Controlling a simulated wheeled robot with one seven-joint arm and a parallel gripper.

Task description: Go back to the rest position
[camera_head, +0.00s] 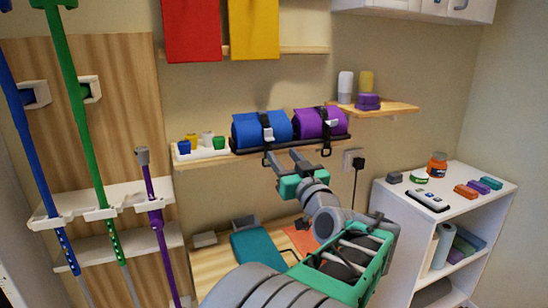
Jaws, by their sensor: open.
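My gripper (285,163) is open and empty, with its two fingers apart. It is in the middle of the view, at the end of my grey and green arm, which reaches up from the bottom. The fingertips are just below the shelf with a blue roll (248,131) and a purple roll (308,124), both held by black straps. I cannot tell whether a finger touches the shelf edge or a hanging strap.
A wooden bench surface (212,264) with a teal pad (257,249) lies below my arm. A white shelf unit (462,208) with small items stands at the right. Blue, green and purple poles lean in a rack (130,196) at the left. A small shelf (388,109) holds bottles.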

